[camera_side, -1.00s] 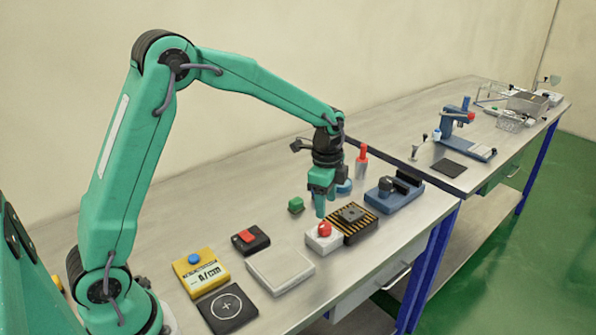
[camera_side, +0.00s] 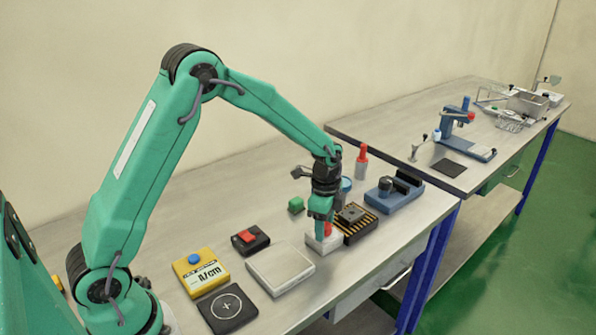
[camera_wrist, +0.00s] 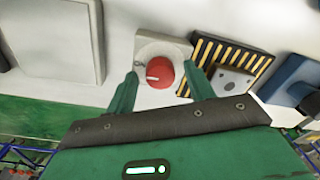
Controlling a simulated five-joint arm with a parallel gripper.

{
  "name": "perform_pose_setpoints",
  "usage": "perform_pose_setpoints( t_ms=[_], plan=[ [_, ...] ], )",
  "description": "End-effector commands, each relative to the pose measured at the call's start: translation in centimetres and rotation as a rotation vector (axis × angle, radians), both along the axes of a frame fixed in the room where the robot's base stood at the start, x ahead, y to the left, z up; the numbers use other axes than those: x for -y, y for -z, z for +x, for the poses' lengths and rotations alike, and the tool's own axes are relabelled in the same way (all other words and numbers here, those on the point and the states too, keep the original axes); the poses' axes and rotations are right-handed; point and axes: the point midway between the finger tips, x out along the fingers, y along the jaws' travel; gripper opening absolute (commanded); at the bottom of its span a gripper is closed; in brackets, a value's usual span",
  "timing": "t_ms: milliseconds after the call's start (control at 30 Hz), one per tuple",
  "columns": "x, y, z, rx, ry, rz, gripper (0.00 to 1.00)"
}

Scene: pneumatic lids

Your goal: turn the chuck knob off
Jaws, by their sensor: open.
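The chuck knob (camera_wrist: 159,72) is a round red knob with a white pointer line, on a small light-grey box. In the wrist view the line points left. In the side view the red knob (camera_side: 327,229) is partly hidden by a finger, and its box (camera_side: 318,246) stands on the bench. My gripper (camera_wrist: 160,80) is open, with one green finger on each side of the knob. It also shows in the side view (camera_side: 322,228), low over the box. I cannot tell whether the fingers touch the knob.
A black-and-yellow striped block (camera_side: 360,230) with a grey plate adjoins the box on the right. A blue device (camera_side: 395,196) stands beyond it. A pale flat plate (camera_side: 280,268) lies to the left. A green block (camera_side: 296,205) and a red-topped bottle (camera_side: 361,162) stand behind.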

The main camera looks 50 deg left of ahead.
Motion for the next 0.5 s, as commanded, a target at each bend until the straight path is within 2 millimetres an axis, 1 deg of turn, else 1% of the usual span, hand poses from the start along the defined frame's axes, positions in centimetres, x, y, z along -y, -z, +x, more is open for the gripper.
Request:
perform_pose_setpoints(
  t_ms=[67,100,167,200,267,300,333,500],
  plan=[
    [0.0,0.0,-0.01,0.0,0.0,0.0,0.53],
    [0.0,0.0,-0.01,0.0,0.0,0.0,0.49],
    [0.0,-0.01,-0.01,0.0,0.0,0.0,0.38],
    [0.0,-0.01,-0.01,0.0,0.0,0.0,0.3],
    [0.0,-0.02,-0.01,0.0,0.0,0.0,0.18],
    [0.0,-0.02,-0.01,0.0,0.0,0.0,0.1],
    [0.0,-0.02,-0.01,0.0,0.0,0.0,0.09],
    [0.02,-0.03,-0.01,-0.001,-0.004,-0.001,0.09]
  ],
)
